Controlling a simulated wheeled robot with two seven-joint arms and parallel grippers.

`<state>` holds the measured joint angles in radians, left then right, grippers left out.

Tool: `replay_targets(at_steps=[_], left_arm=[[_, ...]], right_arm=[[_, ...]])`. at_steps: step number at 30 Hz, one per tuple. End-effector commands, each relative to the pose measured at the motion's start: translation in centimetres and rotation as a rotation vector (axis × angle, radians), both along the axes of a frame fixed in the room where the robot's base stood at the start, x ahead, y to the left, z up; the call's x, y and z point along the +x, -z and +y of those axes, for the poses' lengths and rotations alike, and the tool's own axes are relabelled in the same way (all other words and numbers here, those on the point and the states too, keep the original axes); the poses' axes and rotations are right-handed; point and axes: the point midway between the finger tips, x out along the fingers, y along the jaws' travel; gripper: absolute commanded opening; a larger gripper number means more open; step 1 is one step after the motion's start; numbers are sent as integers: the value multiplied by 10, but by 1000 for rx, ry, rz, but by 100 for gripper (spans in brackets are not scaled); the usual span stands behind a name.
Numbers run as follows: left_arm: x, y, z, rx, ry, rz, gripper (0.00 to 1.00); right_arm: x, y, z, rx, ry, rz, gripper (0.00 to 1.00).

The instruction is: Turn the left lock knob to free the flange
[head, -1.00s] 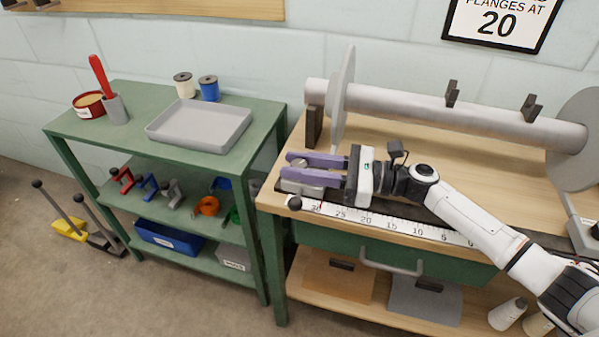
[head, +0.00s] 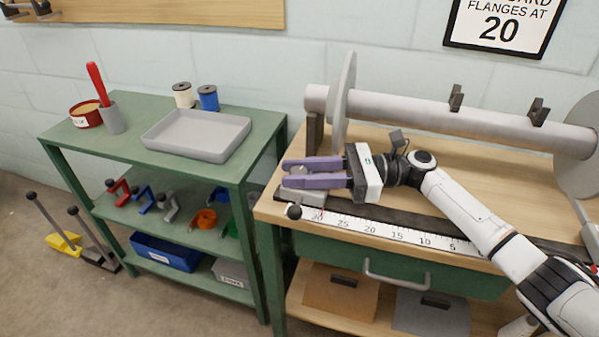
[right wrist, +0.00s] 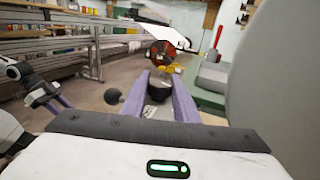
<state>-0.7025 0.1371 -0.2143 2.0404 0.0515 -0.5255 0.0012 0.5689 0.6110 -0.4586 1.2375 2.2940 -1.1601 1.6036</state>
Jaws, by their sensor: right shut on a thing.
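My right gripper (head: 302,172) is at the left end of the bench, below the left flange (head: 344,100), a pale grey disc standing upright on the roller (head: 420,112). Its purple fingers are shut on the left lock knob, which sits on a grey block (head: 303,197) and is mostly hidden by the fingers in the head view. In the right wrist view a dark round knob (right wrist: 160,86) shows between the fingers. My left gripper is not in the head view; a purple part at the left of the right wrist view (right wrist: 58,103) seems to be its fingers.
A white ruler (head: 370,229) and dark rail run along the bench front. A black ball-ended lever (head: 294,212) is just in front of the grey block. A green shelf (head: 90,150) with a grey tray (head: 198,152) stands left. The right flange (head: 578,150) is far right.

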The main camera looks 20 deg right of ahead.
Motion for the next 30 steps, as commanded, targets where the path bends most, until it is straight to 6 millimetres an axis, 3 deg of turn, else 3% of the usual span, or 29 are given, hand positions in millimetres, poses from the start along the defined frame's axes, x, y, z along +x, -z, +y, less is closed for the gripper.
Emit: replay_targets(at_steps=[1, 4, 14, 30], left_arm=[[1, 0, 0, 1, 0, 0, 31], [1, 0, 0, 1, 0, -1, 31], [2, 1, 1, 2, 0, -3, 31], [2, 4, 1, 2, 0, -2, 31]], right_arm=[[0, -1, 1, 4, 0, -1, 30], [0, -1, 1, 3, 0, -1, 45], [-1, 0, -2, 1, 1, 0, 45], [-23, 0, -88, 1, 1, 0, 45]])
